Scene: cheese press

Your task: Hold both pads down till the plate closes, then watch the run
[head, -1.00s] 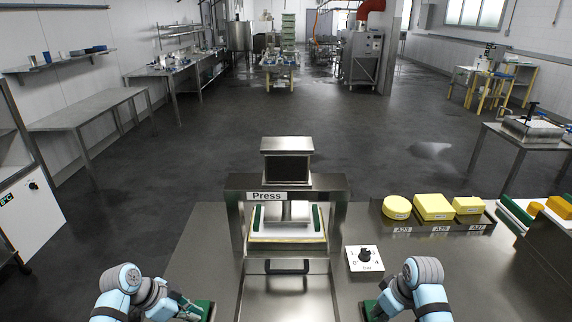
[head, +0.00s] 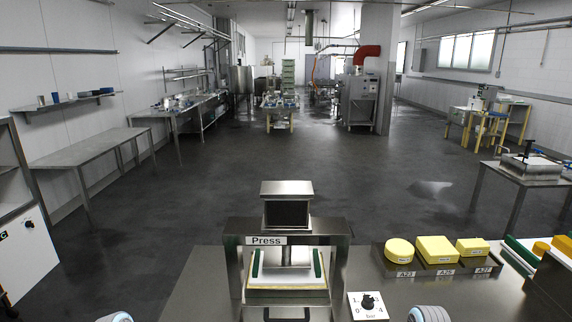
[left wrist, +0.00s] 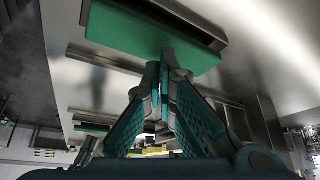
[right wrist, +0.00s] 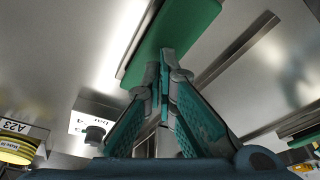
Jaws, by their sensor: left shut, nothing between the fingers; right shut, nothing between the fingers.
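The press (head: 287,212) stands at the front centre in the head view, labelled "Press". Below its frame are a white tray and green side strips (head: 319,264); I cannot tell whether the plate is closed. My left gripper (left wrist: 165,62) is shut and empty, its fingertips at a green pad (left wrist: 140,38) in the left wrist view. My right gripper (right wrist: 167,58) is shut and empty, its fingertips at the other green pad (right wrist: 178,35) in the right wrist view. Contact is hard to judge. Both grippers are below the head view's edge.
A pressure dial (head: 368,306) sits right of the press. Yellow cheeses (head: 436,249) stand in a dark labelled tray (head: 403,271). More green, white and yellow pieces lie at the far right. The floor behind the counter is clear.

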